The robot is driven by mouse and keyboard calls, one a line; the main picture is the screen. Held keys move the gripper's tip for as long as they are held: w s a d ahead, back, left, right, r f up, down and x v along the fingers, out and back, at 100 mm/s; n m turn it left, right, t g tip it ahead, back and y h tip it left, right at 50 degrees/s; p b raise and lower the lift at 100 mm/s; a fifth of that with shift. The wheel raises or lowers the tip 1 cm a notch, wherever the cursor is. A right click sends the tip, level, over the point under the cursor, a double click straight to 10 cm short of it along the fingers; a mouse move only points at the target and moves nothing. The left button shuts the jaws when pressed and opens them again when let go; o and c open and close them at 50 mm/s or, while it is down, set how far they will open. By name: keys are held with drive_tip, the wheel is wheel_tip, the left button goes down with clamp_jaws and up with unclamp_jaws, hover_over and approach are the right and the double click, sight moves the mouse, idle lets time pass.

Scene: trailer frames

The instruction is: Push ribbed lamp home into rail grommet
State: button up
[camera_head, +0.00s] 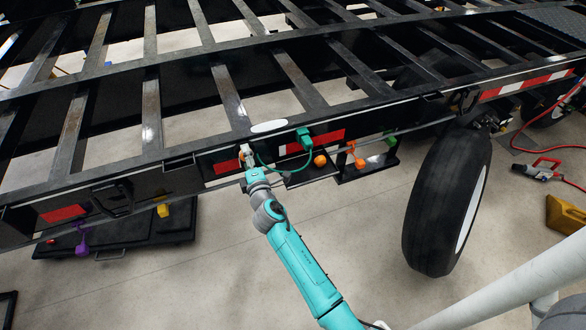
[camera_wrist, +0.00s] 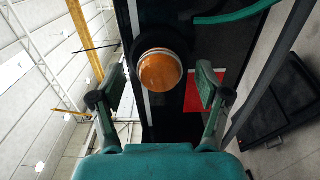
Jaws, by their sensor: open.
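In the wrist view an amber round lamp (camera_wrist: 159,72) sits in the black ring of the grommet (camera_wrist: 137,50) on the dark rail. It appears to stand out a little from the ring; fine ribs are too small to make out. My gripper (camera_wrist: 161,86) is open, with one finger left and one right of the lamp, apart from it. In the head view my gripper (camera_head: 247,158) is at the face of the trailer rail (camera_head: 190,172), beside red-and-white tape. It hides most of the lamp there.
A green connector (camera_head: 304,138) with a green cable hangs on the rail just right of my gripper. An orange ball (camera_head: 320,160) is near a dark tray (camera_head: 310,175) below. A large tyre (camera_head: 445,200) stands farther right. The floor in front is mostly clear.

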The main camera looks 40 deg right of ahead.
drive_tip(key=s+a+f+m+g+y, duration=0.1)
drive_tip(key=s+a+f+m, duration=0.15)
drive_tip(key=s, duration=0.95)
drive_tip(key=s+a+f+m+y, duration=0.1)
drive_tip(key=s+a+f+y, duration=0.15)
drive_tip(key=s, duration=0.85)
drive_tip(key=s+a+f+m+g, duration=0.1)
drive_tip(key=s+a+m, duration=0.15)
drive_tip(key=s, duration=0.95)
drive_tip(key=s+a+r+m, duration=0.1)
drive_tip(key=s+r+m, duration=0.3)
drive_tip(key=s, duration=0.6)
drive_tip(key=s+a+r+m+y, duration=0.1)
drive_tip(key=s+r+m, duration=0.3)
drive_tip(key=s+r, duration=0.3)
drive_tip(key=s, duration=0.4)
drive_tip(key=shift+s+m+g, duration=0.2)
drive_tip(key=shift+m+g, duration=0.1)
drive_tip(key=shift+m, duration=0.1)
